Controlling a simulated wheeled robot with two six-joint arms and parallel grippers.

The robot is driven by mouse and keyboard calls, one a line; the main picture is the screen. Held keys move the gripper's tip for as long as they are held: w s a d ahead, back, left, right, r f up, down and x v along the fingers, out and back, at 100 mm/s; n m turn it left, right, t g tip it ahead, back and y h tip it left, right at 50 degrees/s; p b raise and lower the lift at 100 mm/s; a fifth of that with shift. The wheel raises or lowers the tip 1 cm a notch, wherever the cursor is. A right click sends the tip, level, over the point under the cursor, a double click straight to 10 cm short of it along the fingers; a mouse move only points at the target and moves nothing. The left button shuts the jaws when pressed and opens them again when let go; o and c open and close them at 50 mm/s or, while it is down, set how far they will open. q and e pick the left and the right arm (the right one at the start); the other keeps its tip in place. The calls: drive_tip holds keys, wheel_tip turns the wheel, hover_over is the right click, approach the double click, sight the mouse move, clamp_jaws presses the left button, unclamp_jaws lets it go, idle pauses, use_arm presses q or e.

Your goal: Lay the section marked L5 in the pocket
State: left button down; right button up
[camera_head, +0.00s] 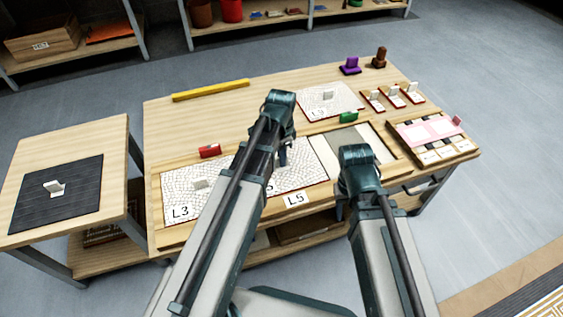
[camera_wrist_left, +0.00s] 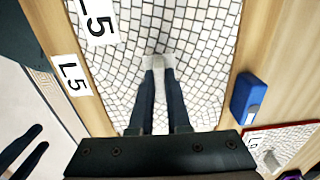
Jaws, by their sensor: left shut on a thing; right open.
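The section marked L5 (camera_wrist_left: 200,60) is a white cracked-mosaic panel with a small pale upright grip. In the head view it (camera_head: 305,172) lies within the middle pocket, beside the rail label L5 (camera_head: 295,199); my left arm hides much of it. In the left wrist view its edges run along the wooden rails; I cannot tell whether it is fully down. My left gripper (camera_head: 282,158) is shut on its grip, fingers (camera_wrist_left: 160,72) pointing down. My right gripper (camera_head: 357,180) is open and empty, to the right, over the front rail; its fingers are mostly hidden.
The L3 panel (camera_head: 180,205) lies left, with a red block (camera_head: 209,151) behind. A green block (camera_head: 348,117) and a blue block (camera_wrist_left: 250,97) sit on the back rail. Another mosaic panel (camera_head: 315,104) lies behind. A grey pocket (camera_head: 350,142) is right. A side table holds a dark mat (camera_head: 75,210).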

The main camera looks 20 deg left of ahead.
use_arm(q)
drive_tip(key=shift+f, duration=0.15)
drive_tip(key=c, duration=0.9)
unclamp_jaws()
wheel_tip(320, 180, up, 12)
drive_tip(key=p, duration=1.2)
drive_tip(key=s+d+n, duration=0.2)
drive_tip(key=s+d, duration=0.1)
drive_tip(key=s, duration=0.1)
drive_tip(key=s+d+n, duration=0.3)
drive_tip(key=s+d, duration=0.1)
drive_tip(key=s, duration=0.1)
drive_tip(key=s+d+n+y, duration=0.1)
drive_tip(key=s+d+n, duration=0.1)
drive_tip(key=s, duration=0.3)
drive_tip(key=shift+s+d+r, duration=0.2)
drive_tip(key=shift+d+r, duration=0.05)
drive_tip(key=shift+d, duration=0.5)
